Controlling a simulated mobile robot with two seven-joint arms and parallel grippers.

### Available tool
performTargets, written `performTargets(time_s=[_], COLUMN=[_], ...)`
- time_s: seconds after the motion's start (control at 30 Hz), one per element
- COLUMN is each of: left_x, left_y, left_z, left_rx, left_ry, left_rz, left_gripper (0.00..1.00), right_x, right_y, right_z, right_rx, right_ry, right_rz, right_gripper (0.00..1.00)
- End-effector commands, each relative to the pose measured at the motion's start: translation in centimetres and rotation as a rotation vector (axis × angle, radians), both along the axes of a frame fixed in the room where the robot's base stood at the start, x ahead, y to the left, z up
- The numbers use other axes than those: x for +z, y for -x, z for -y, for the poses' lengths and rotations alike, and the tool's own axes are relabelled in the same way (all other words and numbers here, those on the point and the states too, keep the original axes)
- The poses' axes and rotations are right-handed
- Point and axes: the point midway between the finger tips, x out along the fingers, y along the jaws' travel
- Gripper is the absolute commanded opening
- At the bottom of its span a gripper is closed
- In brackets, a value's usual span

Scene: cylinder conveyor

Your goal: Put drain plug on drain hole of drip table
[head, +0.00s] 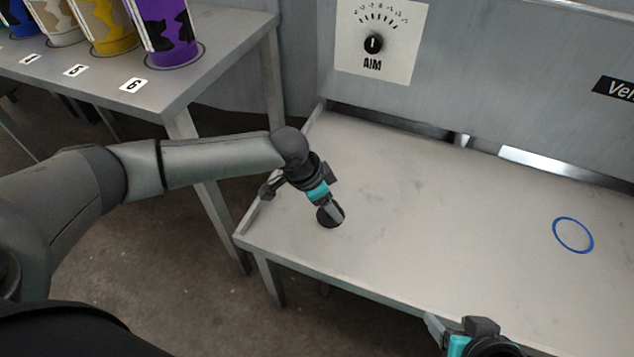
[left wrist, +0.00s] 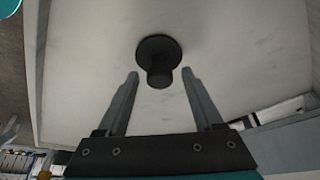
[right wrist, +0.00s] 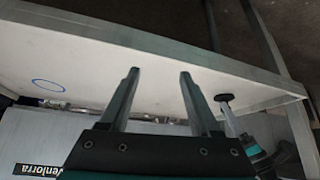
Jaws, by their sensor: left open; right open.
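The black drain plug (head: 324,217) stands on the drip table (head: 420,190) near its left end. In the left wrist view the plug (left wrist: 158,48) shows a wide round base and a narrower knob. My left gripper (left wrist: 160,74) is open, its fingertips near either side of the knob; I cannot tell whether they touch it. The right wrist view also shows the plug (right wrist: 224,97) by the left gripper. A blue ring (head: 573,235) marks the table's right part; no opening is clear inside it. My right gripper (right wrist: 159,72) is open and empty near the table's front edge.
A shelf (head: 215,75) with several numbered coloured cylinders stands at the left. A grey back panel with an AIM dial (head: 373,43) rises behind the table. The tabletop between plug and blue ring is clear. A raised lip runs along the table's left edge.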

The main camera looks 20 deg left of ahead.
Motion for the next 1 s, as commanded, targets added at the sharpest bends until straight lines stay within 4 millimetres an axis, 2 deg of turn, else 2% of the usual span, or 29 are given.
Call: performTargets(time_s=[0.23, 0.6, 1.0], left_x=[1.9, 5.2, 8.8], left_y=[0.5, 1.4, 2.4], left_z=[-0.5, -1.5, -2.6], left_rx=[0.0, 0.001, 0.0], left_ry=[-0.001, 0.0, 0.0], left_rz=[-0.001, 0.0, 0.001], left_gripper=[0.68, 0.68, 0.68], right_x=[0.6, -4.2, -8.9], right_y=[2.1, 2.0, 3.2], right_z=[2.0, 1.9, 2.0], right_rx=[-0.036, -0.031, -0.027], right_ry=[0.057, 0.066, 0.076], right_rz=[-0.151, -0.22, -0.287], right_gripper=[0.64, 0.64, 0.64])
